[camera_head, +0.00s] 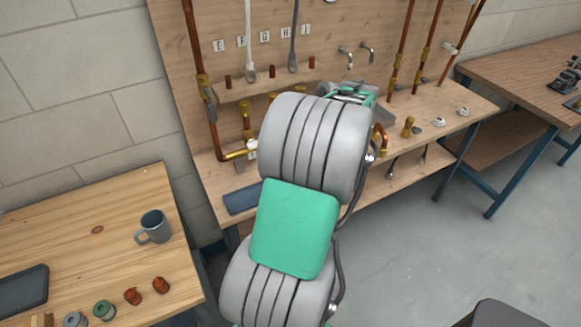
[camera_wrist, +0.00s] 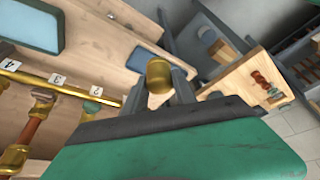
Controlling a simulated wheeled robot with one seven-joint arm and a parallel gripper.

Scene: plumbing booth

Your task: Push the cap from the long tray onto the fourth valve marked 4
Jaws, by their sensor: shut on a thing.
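In the wrist view my gripper (camera_wrist: 158,78) is shut on a brass cap (camera_wrist: 159,74), held between the two fingertips. A brass manifold pipe (camera_wrist: 60,88) runs along the left, with number tags 4 (camera_wrist: 10,64), 3 (camera_wrist: 57,80) and 2 (camera_wrist: 96,90). The fourth valve beside tag 4 is cut by the left picture edge, and its end is unclear. The held cap is apart from the manifold, to its right. A blue tray (camera_wrist: 149,57) lies behind the fingers, partly hidden. In the head view my arm hides the fingertips and cap.
Another blue tray (camera_wrist: 38,34) lies on the bench at upper left. A side table (camera_head: 95,235) holds a mug (camera_head: 154,227) and several small parts.

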